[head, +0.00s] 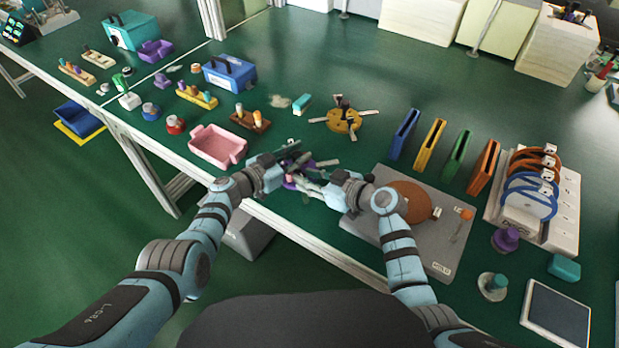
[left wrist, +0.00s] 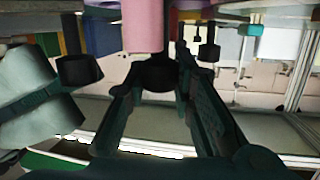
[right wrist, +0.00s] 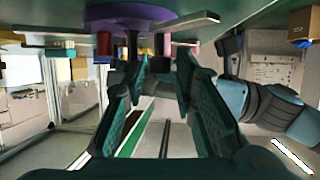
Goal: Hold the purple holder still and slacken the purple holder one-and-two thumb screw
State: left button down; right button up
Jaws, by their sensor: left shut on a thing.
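The purple holder (head: 291,184) is near the table's front edge in the head view, largely hidden by both grippers. My left gripper (head: 284,164) is shut on part of it from the left. In the left wrist view a dark collar below a pink-purple cylinder (left wrist: 143,25) lies at its fingertips. My right gripper (head: 322,190) reaches in from the right, low beside the holder. In the right wrist view the purple disc (right wrist: 130,14) is above its fingers, which stand apart with a gap between the tips. I cannot tell which thumb screw is one-and-two.
A pink bin (head: 218,150) stands just left of the grippers. A yellow round holder (head: 344,121) with arms lies behind them. A grey plate with a brown disc (head: 408,200) is close on the right. Coloured upright racks (head: 430,142) stand behind that plate.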

grip_shut()
jog(key=shift+w+d+n+g+y, duration=0.1)
jog(key=shift+d+n+g+y, duration=0.05)
jog(key=shift+n+g+y, duration=0.55)
jog(key=o, duration=0.5)
grip_release()
notch_tip(320, 180, up, 10)
